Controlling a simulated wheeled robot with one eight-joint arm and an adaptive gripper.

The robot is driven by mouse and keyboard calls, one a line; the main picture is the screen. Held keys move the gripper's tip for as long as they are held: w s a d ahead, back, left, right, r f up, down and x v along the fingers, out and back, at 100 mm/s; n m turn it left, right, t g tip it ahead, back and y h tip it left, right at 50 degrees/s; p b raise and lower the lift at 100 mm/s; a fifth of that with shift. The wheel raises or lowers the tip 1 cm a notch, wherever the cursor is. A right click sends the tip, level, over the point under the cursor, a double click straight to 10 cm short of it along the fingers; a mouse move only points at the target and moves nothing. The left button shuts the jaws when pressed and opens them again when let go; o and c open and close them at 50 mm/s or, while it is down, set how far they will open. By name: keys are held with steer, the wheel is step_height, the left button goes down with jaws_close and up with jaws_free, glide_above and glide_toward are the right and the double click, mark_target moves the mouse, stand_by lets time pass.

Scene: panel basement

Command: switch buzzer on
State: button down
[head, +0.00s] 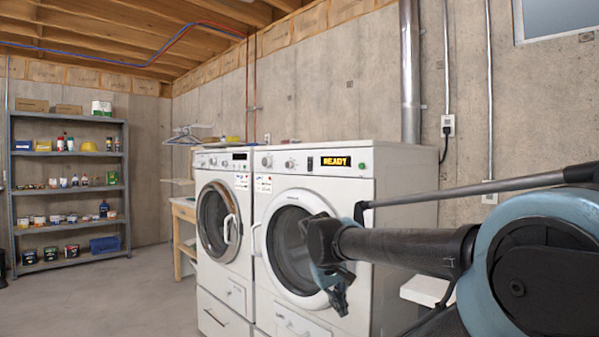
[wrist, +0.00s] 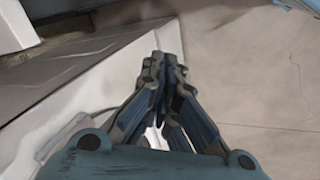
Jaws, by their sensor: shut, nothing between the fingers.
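The right-hand front-loading machine (head: 315,250) has a control panel along its top front. The panel carries a lit yellow READY display (head: 336,161), a small dark switch (head: 310,163) to its left, knobs (head: 289,163) and a green button (head: 362,165). No label reading buzzer is legible, so I cannot tell which control it is or its position. My gripper (head: 340,302) hangs pointing down in front of the machine's round door, well below the panel and apart from it. In the wrist view, my gripper (wrist: 163,62) is shut and empty; the panel does not show there.
A second machine (head: 224,230) stands at left, its door handle (head: 229,228) sticking out. The right machine's door handle (head: 256,240) also protrudes. A loaded shelf (head: 68,185) stands far left. The floor (head: 120,290) between is clear.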

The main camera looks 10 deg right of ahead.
mark_target(308, 168)
steer(key=w+a+r+n+t+h, duration=0.3)
steer(key=w+r+h, duration=0.3)
steer(key=w+r, duration=1.4)
steer(key=w+a+r+t+h, duration=0.1)
steer(key=w+a+r, duration=0.2)
steer(key=r, duration=0.3)
steer(key=w+a+r+n+t+h, duration=0.1)
steer(key=w+a+r+t, duration=0.1)
steer(key=a+r, duration=0.3)
steer(key=w+a+r+n+t+h, duration=0.1)
steer(key=w+a+r, duration=0.4)
steer(key=r, duration=0.3)
steer(key=shift+t+h, duration=0.3)
steer(key=shift+h, duration=0.1)
steer(key=x, duration=1.4)
steer(key=shift+s, duration=0.1)
